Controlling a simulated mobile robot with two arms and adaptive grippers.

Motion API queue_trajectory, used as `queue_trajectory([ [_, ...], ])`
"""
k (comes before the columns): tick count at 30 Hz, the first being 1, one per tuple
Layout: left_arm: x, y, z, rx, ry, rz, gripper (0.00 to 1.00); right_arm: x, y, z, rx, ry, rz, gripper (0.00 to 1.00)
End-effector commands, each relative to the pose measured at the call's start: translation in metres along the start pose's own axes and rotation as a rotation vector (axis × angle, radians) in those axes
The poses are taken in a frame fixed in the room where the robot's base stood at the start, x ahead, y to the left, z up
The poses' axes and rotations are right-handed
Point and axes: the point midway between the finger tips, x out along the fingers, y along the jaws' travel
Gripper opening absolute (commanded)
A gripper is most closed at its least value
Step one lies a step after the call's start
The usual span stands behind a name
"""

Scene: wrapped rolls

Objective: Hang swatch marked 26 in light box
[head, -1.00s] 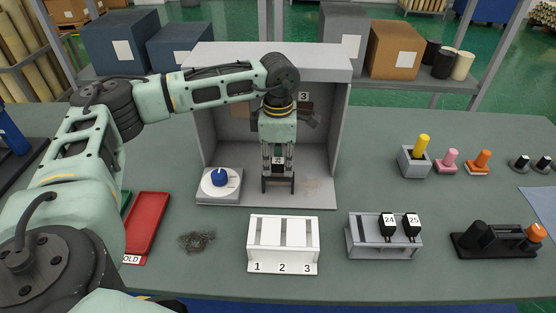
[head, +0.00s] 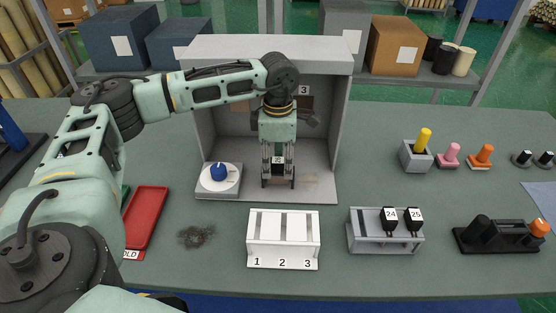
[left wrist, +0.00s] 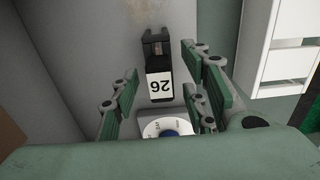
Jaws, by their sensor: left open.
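The light box (head: 265,50) is a grey open-fronted box at the back middle of the bench. My left gripper (head: 279,183) reaches down inside it, fingers spread, near the floor of the box. Swatch 26 (left wrist: 160,85) is black with a white label. It sits between the open fingers in the left wrist view, with gaps on both sides. In the head view the swatch (head: 277,160) is partly hidden by the fingers. I cannot tell what supports it. A label 3 (head: 303,90) is on the box's back wall. My right gripper is not in view.
A blue-knobbed dial (head: 219,178) stands at the box's left front. A white rack (head: 283,240) with slots 1, 2, 3 is in front. A grey rack (head: 370,238) holds swatches 24 (head: 390,219) and 25 (head: 414,219). A red tray (head: 148,215) lies left.

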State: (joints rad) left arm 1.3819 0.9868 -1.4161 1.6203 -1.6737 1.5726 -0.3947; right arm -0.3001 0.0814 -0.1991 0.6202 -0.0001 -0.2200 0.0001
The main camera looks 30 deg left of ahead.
Motion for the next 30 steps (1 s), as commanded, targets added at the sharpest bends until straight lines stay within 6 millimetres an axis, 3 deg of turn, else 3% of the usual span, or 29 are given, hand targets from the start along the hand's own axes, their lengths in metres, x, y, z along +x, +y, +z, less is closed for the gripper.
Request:
queue_trajectory([
  [10,-0.011,0.001,0.0,0.0,-0.001,0.002,0.42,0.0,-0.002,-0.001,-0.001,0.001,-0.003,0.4],
  [24,-0.102,0.001,0.001,0.0,-0.002,0.002,0.42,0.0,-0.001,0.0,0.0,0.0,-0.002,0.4],
  [30,-0.118,0.0,0.0,0.001,0.0,0.0,0.42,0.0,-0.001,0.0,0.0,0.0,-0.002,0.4],
])
